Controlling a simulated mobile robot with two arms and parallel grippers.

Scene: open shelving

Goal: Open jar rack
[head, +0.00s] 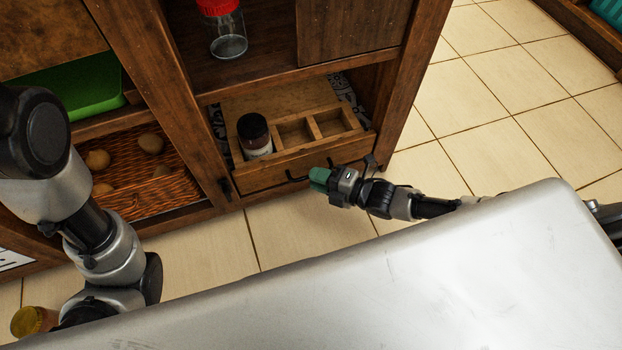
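The jar rack (275,174) is a wooden pull-out tray with dividers, low in the brown cabinet. Its front looks about level with the cabinet frame. A dark-lidded jar (257,148) stands in its left compartment. Dark ends of a handle (291,177) show on the rack front. My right gripper (320,179), with a green tip, is at this handle and hides part of it. I cannot tell whether it touches or grips the handle. My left gripper appears as an amber tip (34,321) at the lower left, away from the rack; its fingers are not clear.
A red-lidded glass jar (228,40) stands on the shelf above. A woven basket (165,190) with several round brown items and a green bin (75,88) are in the left bay. Tiled floor (490,90) is clear on the right.

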